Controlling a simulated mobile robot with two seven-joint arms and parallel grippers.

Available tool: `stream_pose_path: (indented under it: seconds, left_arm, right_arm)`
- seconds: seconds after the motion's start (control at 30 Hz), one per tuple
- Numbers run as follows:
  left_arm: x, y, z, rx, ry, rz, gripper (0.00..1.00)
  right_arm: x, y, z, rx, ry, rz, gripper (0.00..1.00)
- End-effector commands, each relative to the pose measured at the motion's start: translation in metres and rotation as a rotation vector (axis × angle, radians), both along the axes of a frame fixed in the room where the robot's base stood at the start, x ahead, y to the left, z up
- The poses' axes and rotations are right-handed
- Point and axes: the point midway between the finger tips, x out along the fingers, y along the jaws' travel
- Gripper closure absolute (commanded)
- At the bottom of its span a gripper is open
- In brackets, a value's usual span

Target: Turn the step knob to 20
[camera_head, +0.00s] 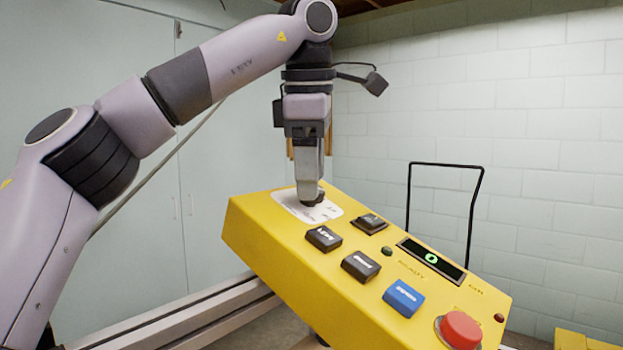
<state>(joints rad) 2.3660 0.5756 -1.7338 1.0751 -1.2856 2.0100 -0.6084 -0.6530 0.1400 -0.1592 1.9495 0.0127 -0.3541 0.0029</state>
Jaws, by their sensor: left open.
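The yellow control box (275,240) slants across the lower middle of the view. The step knob (313,198) is a small dark knob on a white label plate (290,207) at the box's far left end. My left gripper (311,190) points straight down over the knob, its open fingers at the knob and hiding most of it. I cannot tell whether the fingers touch it. The knob's pointer and most of the plate's markings cannot be read. The display (431,259) shows a green 0. My right gripper is not in view.
Black buttons (324,238) and a blue button (404,298) stand on the panel, with a red mushroom button (461,330) at the near right. A black wire frame (446,165) rises behind the box. A metal rail (200,316) runs at lower left.

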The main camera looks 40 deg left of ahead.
Motion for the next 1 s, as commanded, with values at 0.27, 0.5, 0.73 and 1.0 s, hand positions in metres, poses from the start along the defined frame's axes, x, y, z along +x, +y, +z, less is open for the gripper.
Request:
stream_pose_path:
  seconds: [0.27,0.5,0.73,1.0]
  left_arm:
    - [0.0024,0.0012,-0.0137,-0.001,0.0,0.0,0.34]
    - [0.0025,0.0013,-0.0139,-0.001,-0.001,0.001,0.34]
    - [0.0025,0.0013,-0.0138,-0.001,-0.001,0.001,0.9]
    - [0.0027,0.0016,-0.0135,0.001,0.007,-0.022,0.9]
  right_arm:
    - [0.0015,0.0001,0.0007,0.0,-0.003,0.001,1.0]
    - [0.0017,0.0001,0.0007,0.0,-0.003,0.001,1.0]
    - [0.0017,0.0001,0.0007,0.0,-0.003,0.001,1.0]
    - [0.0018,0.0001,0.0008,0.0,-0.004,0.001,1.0]
